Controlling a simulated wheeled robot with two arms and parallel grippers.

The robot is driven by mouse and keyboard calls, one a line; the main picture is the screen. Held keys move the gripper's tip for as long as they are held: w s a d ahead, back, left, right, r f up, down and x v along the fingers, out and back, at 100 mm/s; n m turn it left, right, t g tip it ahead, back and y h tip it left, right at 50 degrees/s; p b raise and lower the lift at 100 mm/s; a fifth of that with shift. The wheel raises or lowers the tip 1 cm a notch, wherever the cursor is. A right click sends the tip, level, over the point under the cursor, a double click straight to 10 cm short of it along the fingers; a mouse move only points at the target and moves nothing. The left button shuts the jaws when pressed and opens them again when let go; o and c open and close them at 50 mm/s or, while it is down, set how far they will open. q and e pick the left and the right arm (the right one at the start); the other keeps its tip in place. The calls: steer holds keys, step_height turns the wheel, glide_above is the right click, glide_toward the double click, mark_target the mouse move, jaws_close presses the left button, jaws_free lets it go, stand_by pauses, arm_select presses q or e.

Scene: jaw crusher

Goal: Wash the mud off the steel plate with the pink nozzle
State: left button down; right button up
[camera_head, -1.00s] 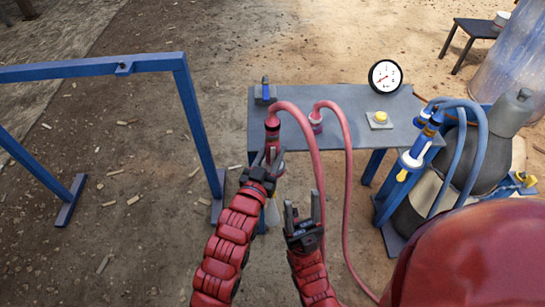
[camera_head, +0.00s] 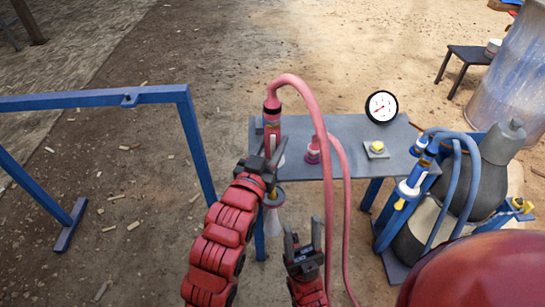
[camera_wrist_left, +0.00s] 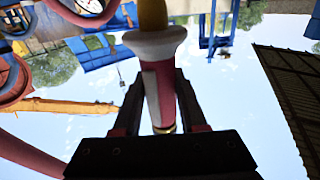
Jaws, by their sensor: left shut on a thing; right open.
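The pink nozzle (camera_head: 272,108) is upright in my left gripper (camera_head: 270,162), at the left end of the grey table. Its hose leaves the top and loops over to the right. A pale flared cone (camera_head: 272,197) shows below the gripper. In the left wrist view the pink and white nozzle body (camera_wrist_left: 158,90), with a pale collar and yellow tip, stands between the two dark fingers (camera_wrist_left: 158,110). My right gripper (camera_head: 303,240) is open and empty, lower and right of the left one. I cannot make out a muddy steel plate in either view.
The grey table (camera_head: 345,155) carries a pink holder (camera_head: 313,152), a yellow button box (camera_head: 377,148) and a round gauge (camera_head: 381,106). A blue nozzle (camera_head: 408,188) with hoses stands at the right beside a grey tank (camera_head: 485,170). A blue frame (camera_head: 192,140) stands left over open ground.

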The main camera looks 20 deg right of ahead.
mark_target(272, 96)
arm_select(q)
step_height(272, 96, up, 4)
steer(key=shift+r+p, duration=0.1)
steer(key=shift+p, duration=0.25)
steer(key=shift+r+p, duration=2.25)
steer(key=shift+r, duration=2.5)
step_height(272, 96, up, 10)
steer(key=p, duration=0.4)
steer(key=shift+f, duration=0.1)
